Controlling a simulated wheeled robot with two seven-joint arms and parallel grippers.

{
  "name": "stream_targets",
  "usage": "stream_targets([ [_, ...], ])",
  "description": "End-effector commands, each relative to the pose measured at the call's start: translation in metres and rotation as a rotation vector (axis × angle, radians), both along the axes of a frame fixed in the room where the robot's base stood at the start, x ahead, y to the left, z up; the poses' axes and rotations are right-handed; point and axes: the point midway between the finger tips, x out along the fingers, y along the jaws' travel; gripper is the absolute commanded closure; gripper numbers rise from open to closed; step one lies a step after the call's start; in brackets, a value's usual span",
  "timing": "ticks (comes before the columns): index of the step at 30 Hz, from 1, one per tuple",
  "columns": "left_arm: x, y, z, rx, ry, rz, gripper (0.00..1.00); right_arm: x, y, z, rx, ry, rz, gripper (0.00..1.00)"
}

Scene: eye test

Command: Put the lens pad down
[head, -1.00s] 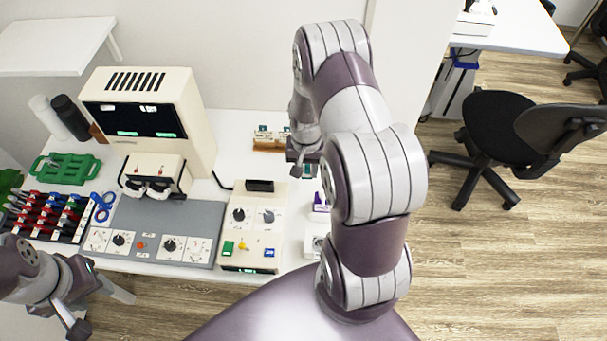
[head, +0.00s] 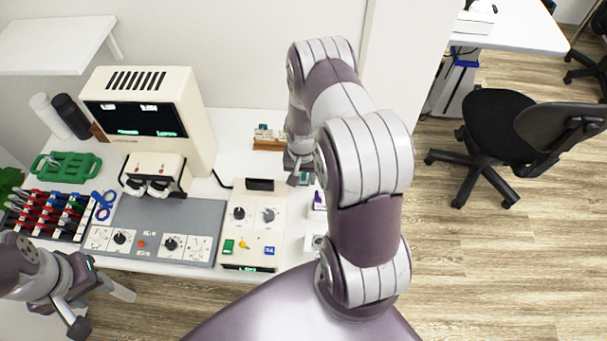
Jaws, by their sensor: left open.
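My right gripper (head: 296,177) is low over the right part of the white table, partly hidden behind my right arm; I cannot tell whether its fingers are open or shut. A small teal piece (head: 305,178) shows right beside it; I cannot tell whether it is the lens pad, or whether it is held or lies on the table. My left gripper (head: 103,309) is open and empty, in front of the table's front edge at the lower left.
A cream tester (head: 195,105) with a dark screen stands at the back. A grey control panel (head: 165,215), a cream switch box (head: 252,215), a wooden holder (head: 270,145), a purple item (head: 318,201), a green tray (head: 68,166) and a rack of coloured tools (head: 48,212) crowd the table.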

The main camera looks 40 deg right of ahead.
Motion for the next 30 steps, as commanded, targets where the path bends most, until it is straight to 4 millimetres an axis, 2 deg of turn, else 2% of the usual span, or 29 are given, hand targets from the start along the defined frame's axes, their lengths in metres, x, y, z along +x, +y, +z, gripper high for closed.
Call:
stream_targets([
  [5, 0.0, 0.0, 0.005, 0.0, 0.0, 0.0, 0.57, 0.0, 0.0, 0.006, 0.0, 0.0, 0.0, 0.59],
  [7, 0.0, 0.0, 0.001, 0.0, 0.0, 0.0, 0.57, 0.001, 0.0, 0.011, -0.001, -0.001, 0.0, 0.59],
  [21, 0.0, 0.0, -0.009, 0.0, 0.0, 0.0, 0.57, 0.002, 0.001, 0.104, -0.001, -0.003, 0.0, 0.59],
  [27, 0.0, 0.0, -0.01, 0.0, 0.0, 0.0, 0.57, 0.002, 0.002, 0.122, -0.001, -0.001, 0.003, 0.59],
  [30, 0.0, 0.0, -0.01, 0.0, 0.0, 0.0, 0.57, 0.001, 0.015, 0.136, -0.002, -0.01, 0.061, 0.59],
])
